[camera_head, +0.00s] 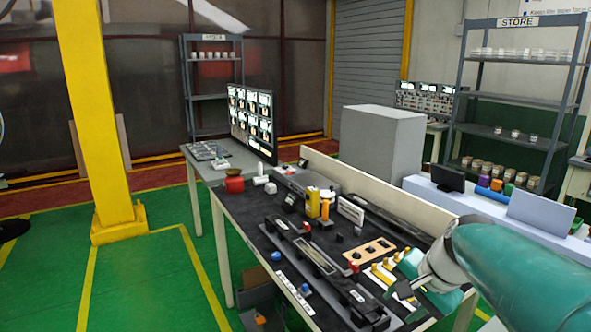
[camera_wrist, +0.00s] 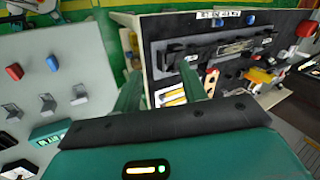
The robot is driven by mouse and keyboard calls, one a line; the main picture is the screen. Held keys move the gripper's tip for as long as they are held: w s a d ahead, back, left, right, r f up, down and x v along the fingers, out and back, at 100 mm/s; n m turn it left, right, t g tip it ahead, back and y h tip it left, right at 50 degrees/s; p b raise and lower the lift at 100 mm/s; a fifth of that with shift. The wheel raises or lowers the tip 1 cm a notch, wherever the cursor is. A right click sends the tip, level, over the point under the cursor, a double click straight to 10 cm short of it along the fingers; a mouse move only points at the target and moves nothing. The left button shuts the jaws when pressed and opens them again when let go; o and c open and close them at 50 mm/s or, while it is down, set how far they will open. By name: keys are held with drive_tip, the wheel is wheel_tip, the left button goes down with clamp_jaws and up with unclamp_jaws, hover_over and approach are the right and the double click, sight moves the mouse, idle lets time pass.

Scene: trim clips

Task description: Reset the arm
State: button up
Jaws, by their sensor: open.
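My gripper (camera_head: 404,276) is at the end of my teal arm, over the near right end of the dark-topped workbench (camera_head: 240,210). In the wrist view my gripper (camera_wrist: 160,72) shows two teal fingers spread apart with nothing held between them. Yellow-and-white pieces (camera_wrist: 172,97) lie on the bench beyond the gap. A long black fixture (camera_head: 312,255) runs along the bench, to the left of my gripper in the head view. How far the fingers are above the bench is hard to tell.
A grey panel with switches (camera_wrist: 55,95) fills the wrist view's left. Green floor lies open at left.

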drive_tip(key=s+a+f+n+t+h, duration=0.1)
drive_tip(key=s+a+n+h, duration=0.2)
drive_tip(key=s+n, duration=0.6)
drive_tip(key=s+a, duration=0.1)
drive_tip(key=s, duration=0.5)
drive_tip(key=shift+a+n, duration=0.4)
drive_tip(key=shift+f, duration=0.1)
drive_tip(key=c, duration=0.6)
drive_tip(key=shift+o, duration=0.2)
drive_tip(key=shift+a, duration=0.15)
